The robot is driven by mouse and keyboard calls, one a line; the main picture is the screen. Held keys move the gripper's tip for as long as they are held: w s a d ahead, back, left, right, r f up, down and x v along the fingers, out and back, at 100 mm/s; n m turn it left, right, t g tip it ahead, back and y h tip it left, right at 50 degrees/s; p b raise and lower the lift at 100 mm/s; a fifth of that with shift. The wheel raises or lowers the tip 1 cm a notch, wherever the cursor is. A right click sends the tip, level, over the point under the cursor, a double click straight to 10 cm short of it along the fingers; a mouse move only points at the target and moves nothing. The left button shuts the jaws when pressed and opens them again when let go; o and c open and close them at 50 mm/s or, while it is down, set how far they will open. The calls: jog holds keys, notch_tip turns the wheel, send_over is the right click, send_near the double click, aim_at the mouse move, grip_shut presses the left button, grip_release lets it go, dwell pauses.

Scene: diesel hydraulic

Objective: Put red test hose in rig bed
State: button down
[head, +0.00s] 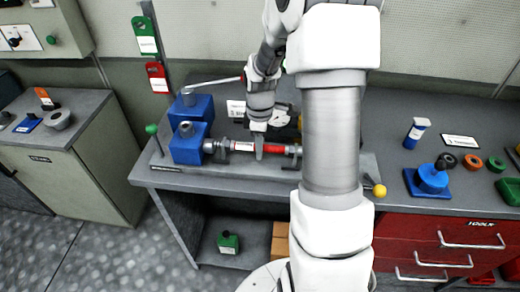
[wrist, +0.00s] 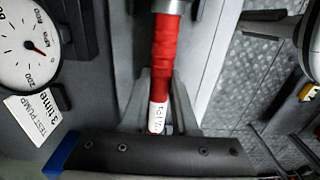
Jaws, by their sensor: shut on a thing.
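The red test hose (head: 271,148) lies level across the rig bench in the head view, with a white label on its left part and grey metal ends. In the wrist view the red hose (wrist: 166,50) runs down the middle, its label lowest. My gripper (head: 259,150) is shut on the hose from above, near the label; grey fingers flank it in the wrist view (wrist: 160,95). The rig bed (head: 220,180) is the grey bench strip below, with blue blocks (head: 188,145) at the left. I cannot tell whether the hose rests in the bed or hangs just above it.
A pressure gauge (wrist: 28,50) and a test pump card (wrist: 35,115) lie beside the hose. A green knob (head: 152,129) stands at the left edge and a yellow ball (head: 379,190) at the right. A blue fitting (head: 432,179) and several rings sit on the right bench.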

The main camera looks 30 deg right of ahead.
jog(key=shift+f, duration=0.4)
jog(key=shift+f, duration=0.2)
jog(key=c, duration=0.7)
grip_release()
jog(key=shift+r, duration=0.1)
notch_tip(320, 180, up, 12)
jog(key=shift+r+p, duration=0.1)
jog(key=shift+p, duration=0.35)
